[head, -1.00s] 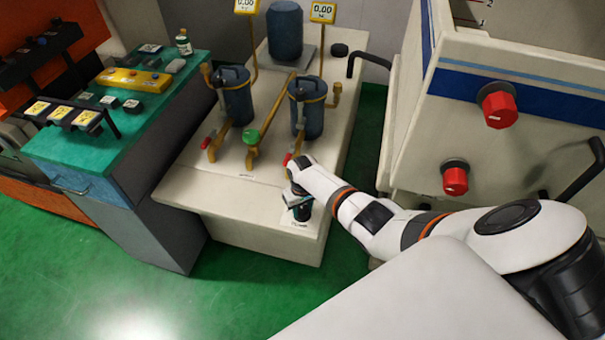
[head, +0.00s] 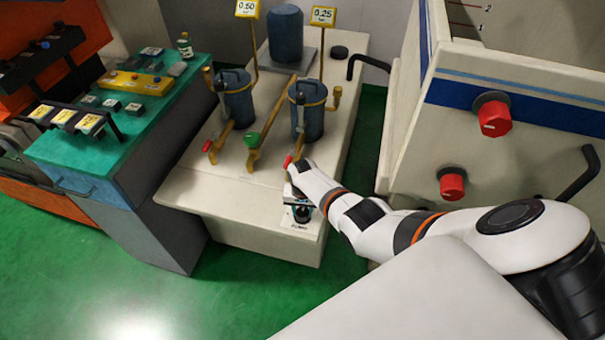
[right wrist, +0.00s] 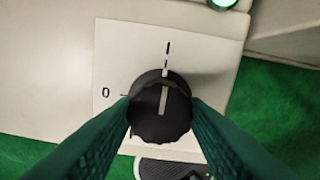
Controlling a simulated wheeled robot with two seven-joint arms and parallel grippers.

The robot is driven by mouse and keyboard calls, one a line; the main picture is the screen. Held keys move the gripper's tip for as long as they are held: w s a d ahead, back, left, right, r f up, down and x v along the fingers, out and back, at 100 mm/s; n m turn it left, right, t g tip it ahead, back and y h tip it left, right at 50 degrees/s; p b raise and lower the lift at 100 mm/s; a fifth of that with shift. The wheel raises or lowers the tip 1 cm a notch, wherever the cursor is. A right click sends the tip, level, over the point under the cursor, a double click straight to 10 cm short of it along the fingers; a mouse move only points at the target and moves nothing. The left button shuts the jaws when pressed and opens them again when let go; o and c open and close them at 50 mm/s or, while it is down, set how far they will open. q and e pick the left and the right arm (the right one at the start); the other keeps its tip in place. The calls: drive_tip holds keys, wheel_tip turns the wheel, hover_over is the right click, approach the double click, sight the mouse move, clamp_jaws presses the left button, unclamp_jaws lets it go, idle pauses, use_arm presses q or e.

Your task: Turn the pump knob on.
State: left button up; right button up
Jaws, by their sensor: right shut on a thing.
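The pump knob (right wrist: 152,112) is black and round with a white pointer line. In the right wrist view the pointer lines up with the "I" mark at the top of its white plate (right wrist: 115,60); the "0" mark is to the left. My right gripper (right wrist: 160,118) is shut on the knob, one green finger on each side. In the head view the right gripper (head: 301,208) is at the front end of the beige unit (head: 240,205), where it partly hides the knob. A green lamp (right wrist: 222,3) is lit beside the plate. My left gripper is not in view.
Two displays read 0.50 (head: 247,9) and 0.25 (head: 322,16). Blue filter housings (head: 236,100) and yellow pipes with red and green valve handles (head: 252,139) stand behind the gripper. A machine with red knobs (head: 494,118) is to the right. Green floor lies in front.

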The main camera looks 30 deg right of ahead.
sight(303, 212)
idle(0.3)
drive_tip(key=o, duration=1)
drive_tip(key=shift+c, duration=0.2)
drive_tip(key=shift+r, duration=0.1)
drive_tip(key=shift+r, duration=0.25)
wheel_tip(303, 212, up, 11)
drive_tip(key=p, duration=0.3)
drive_tip(key=shift+r, duration=0.15)
